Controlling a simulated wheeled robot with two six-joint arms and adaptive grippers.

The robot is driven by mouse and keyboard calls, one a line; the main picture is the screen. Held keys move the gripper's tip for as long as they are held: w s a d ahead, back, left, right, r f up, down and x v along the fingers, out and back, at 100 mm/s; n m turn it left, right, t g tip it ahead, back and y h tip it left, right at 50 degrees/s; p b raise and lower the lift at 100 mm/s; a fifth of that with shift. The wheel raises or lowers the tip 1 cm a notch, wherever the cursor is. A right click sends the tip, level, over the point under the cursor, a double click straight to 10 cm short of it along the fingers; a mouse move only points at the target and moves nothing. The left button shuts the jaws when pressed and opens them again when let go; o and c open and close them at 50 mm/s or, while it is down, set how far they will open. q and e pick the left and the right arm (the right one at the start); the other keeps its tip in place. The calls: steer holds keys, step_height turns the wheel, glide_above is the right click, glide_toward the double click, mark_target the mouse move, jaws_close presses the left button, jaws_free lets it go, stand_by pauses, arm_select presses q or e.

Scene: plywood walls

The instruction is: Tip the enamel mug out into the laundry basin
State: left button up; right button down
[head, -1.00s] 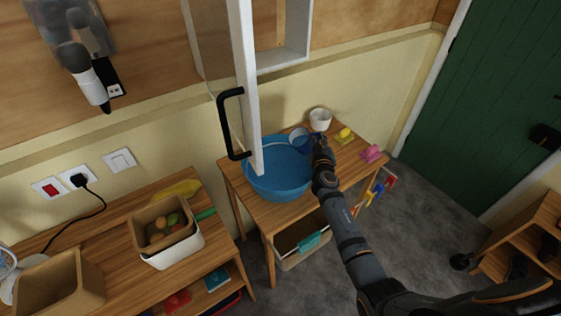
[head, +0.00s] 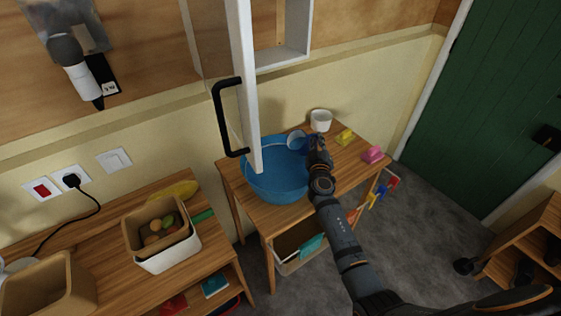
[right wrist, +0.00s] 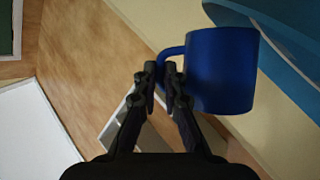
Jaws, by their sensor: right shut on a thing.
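The blue enamel mug (head: 296,140) is at the right rim of the blue laundry basin (head: 275,182), which stands on a wooden table. The mug's mouth looks tilted leftward over the basin, and I cannot make out any contents. My right gripper (head: 313,143) is just right of the mug. In the right wrist view the right gripper (right wrist: 162,78) is shut on the handle of the mug (right wrist: 222,70), with the basin (right wrist: 290,45) at upper right. The left gripper is not in view.
An open white cabinet door with a black handle (head: 222,118) hangs in front of the basin's left side. A white cup (head: 320,120), a yellow item (head: 344,137) and a pink item (head: 373,154) stand on the table (head: 300,212) to the right.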

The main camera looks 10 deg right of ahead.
steer(key=n+b, duration=0.1)
steer(key=b, duration=0.1)
steer(key=a+r+n+t+b, duration=0.1)
steer(key=shift+s+a+b, duration=0.2)
steer(key=shift+a+b, duration=0.1)
steer(key=shift+b, duration=0.1)
stand_by(1.2)
